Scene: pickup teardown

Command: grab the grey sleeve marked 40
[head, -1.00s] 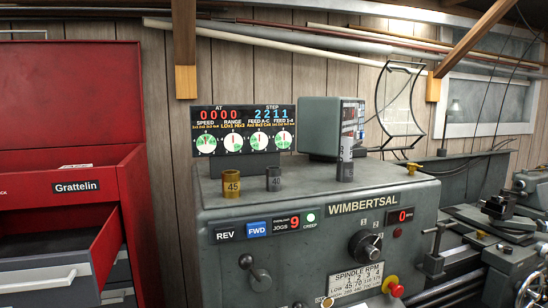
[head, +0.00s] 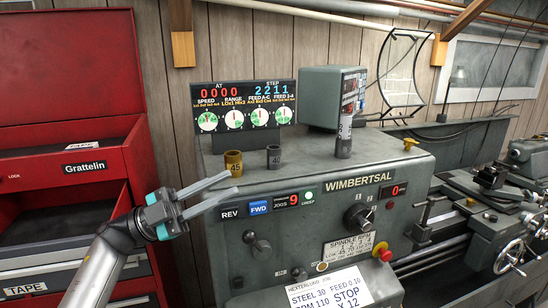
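The grey sleeve marked 40 (head: 273,155) stands upright on top of the grey lathe headstock (head: 400,165), to the right of a brass sleeve marked 45 (head: 233,158). My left gripper (head: 233,182) comes in from the left, in front of the headstock. Its two fingers are apart with nothing between them. The fingertips appear just below the brass sleeve in the picture, left of and lower than the grey sleeve, which they do not touch. My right gripper is not in view.
A taller grey cylinder (head: 344,140) stands further right on the headstock, by a grey box (head: 322,97). A display panel (head: 243,105) stands behind the sleeves. A red tool chest (head: 80,165) with an open drawer is on the left. A paper sign (head: 335,290) is at the bottom.

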